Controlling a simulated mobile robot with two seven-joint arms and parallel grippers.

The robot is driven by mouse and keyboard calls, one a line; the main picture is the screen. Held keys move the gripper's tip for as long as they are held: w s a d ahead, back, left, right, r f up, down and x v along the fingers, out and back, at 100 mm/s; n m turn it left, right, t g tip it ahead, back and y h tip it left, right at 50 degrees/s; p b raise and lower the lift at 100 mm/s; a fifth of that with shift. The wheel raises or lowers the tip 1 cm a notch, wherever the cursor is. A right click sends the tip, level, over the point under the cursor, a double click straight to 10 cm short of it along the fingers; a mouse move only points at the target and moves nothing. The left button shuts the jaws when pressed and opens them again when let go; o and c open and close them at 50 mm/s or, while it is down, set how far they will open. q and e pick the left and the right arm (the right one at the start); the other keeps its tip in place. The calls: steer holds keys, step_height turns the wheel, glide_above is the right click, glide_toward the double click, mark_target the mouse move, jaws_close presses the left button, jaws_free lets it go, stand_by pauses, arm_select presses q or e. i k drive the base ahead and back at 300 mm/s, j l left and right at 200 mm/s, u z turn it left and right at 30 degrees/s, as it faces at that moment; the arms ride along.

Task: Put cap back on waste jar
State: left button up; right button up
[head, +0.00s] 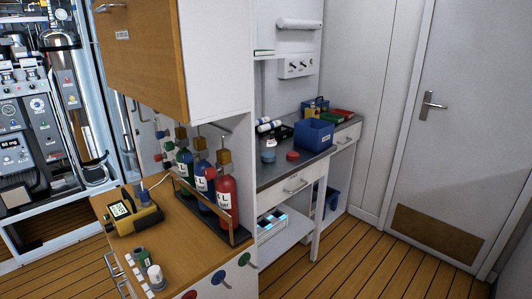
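A small jar (268,157) with a bluish-grey body and a white label stands near the front edge of the dark counter (262,176) at the back. A red round cap (293,156) lies on the counter to the right of the jar, apart from it. I take these for the waste jar and its cap; the label is too small to read. Neither of my grippers shows in the head view.
Nearer are a wooden-topped cabinet (185,255) with gas bottles (226,200) and a yellow meter (133,217). Open wooden floor (365,262) lies before the door (445,130).

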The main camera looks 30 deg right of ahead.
mark_target(268, 144)
steer(key=i+l+u, duration=0.2)
steer(key=l, duration=0.2)
steer(key=l+u, duration=0.25)
steer(key=l, duration=0.15)
steer(key=l+u, duration=0.4)
steer(key=l, duration=2.3)
steer(key=k+l, duration=0.1)
steer(key=l, duration=0.95)
steer(key=k+l+u, duration=0.1)
steer(key=l, duration=0.9)
